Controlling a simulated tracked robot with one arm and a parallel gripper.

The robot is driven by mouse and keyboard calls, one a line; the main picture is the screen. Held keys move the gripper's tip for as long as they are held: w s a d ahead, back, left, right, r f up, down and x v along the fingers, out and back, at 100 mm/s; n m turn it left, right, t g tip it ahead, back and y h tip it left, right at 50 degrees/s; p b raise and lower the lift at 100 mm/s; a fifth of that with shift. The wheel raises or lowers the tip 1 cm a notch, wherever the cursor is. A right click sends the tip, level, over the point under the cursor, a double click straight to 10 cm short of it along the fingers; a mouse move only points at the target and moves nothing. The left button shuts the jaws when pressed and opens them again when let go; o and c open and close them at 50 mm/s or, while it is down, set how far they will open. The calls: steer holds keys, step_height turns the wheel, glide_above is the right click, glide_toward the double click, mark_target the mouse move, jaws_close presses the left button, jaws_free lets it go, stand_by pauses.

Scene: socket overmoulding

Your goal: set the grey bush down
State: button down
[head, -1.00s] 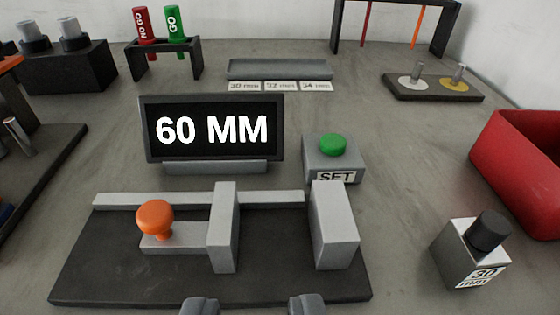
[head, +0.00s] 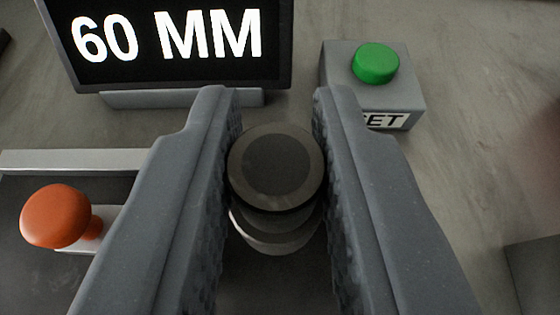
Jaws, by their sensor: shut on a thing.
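My gripper (head: 277,150) fills the lower middle of the head view, its two ridged fingers shut on the grey bush (head: 275,166). I see the bush from above: a dark grey round top with a thin rim, and a paler, shiny band under it. Its lower part and whatever lies below it are hidden. The measuring fixture's dark base (head: 30,270) shows at the lower left, with an orange knob (head: 55,216) on it. My fingers and the bush cover the fixture's jaw blocks. I cannot tell whether the bush touches anything underneath.
A display (head: 170,45) reading "60 MM" stands just behind the left finger. A grey box with a green button (head: 376,62) and a partly covered label stands behind the right finger. A dark grey block edge (head: 538,275) shows at the lower right. Bare bench lies to the right.

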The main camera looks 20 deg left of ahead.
steer(key=shift+f, duration=0.9)
steer(key=c, duration=1.6)
jaws_free()
steer(key=shift+o, duration=0.2)
steer(key=shift+r, duration=0.1)
steer(key=p+v, duration=0.1)
steer(key=v, duration=1.1)
steer(key=shift+p, duration=0.4)
